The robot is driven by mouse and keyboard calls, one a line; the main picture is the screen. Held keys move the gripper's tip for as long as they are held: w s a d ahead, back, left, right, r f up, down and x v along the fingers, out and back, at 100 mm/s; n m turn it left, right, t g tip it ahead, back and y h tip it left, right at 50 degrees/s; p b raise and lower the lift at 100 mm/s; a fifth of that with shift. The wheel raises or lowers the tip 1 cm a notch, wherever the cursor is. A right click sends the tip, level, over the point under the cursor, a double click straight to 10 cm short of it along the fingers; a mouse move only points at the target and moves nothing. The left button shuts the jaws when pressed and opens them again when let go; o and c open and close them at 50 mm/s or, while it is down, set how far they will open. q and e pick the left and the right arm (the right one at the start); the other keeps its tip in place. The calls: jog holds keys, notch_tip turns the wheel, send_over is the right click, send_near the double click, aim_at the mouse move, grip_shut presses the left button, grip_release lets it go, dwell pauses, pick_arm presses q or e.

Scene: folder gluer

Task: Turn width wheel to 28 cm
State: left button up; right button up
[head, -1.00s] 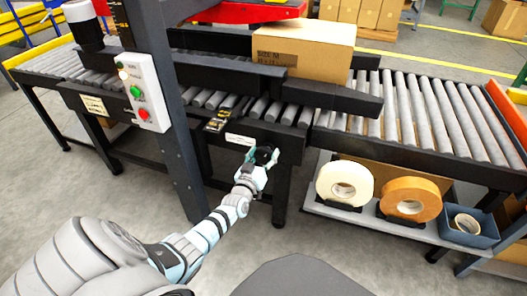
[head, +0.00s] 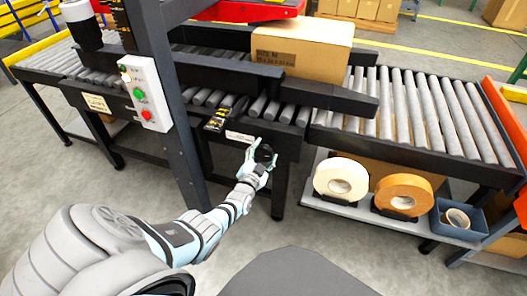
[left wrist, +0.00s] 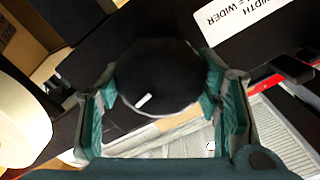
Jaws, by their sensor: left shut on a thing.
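The width wheel is a round black knob (head: 264,154) on the front of the conveyor frame. In the left wrist view the knob (left wrist: 157,76) shows large, with a short white mark low on its face. My left gripper (head: 258,163) is shut on the knob, with one teal finger pad on each side of it. A white label (left wrist: 240,20) beside the knob reads in part "WIDTH" and "WIDER". The label (head: 240,137) is too small to read in the head view. A black and yellow scale (head: 216,122) lies above it; its reading cannot be made out. My right gripper is not in view.
A cardboard box (head: 302,48) sits on the rollers between black side rails. A post with a button panel (head: 147,93) stands left of my arm. White (head: 340,178) and orange tape rolls (head: 403,194) and a blue bin (head: 455,220) are on a low shelf at right.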

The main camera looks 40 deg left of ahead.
pick_arm(q)
jog(key=shift+m, duration=0.9)
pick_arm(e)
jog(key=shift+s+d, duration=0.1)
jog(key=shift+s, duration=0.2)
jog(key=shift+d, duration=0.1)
pick_arm(q)
jog(key=o, duration=1.2)
jog(key=shift+s, duration=0.1)
jog(key=v, duration=1.1)
jog(key=shift+s+d, duration=0.2)
jog(key=shift+s, duration=0.15)
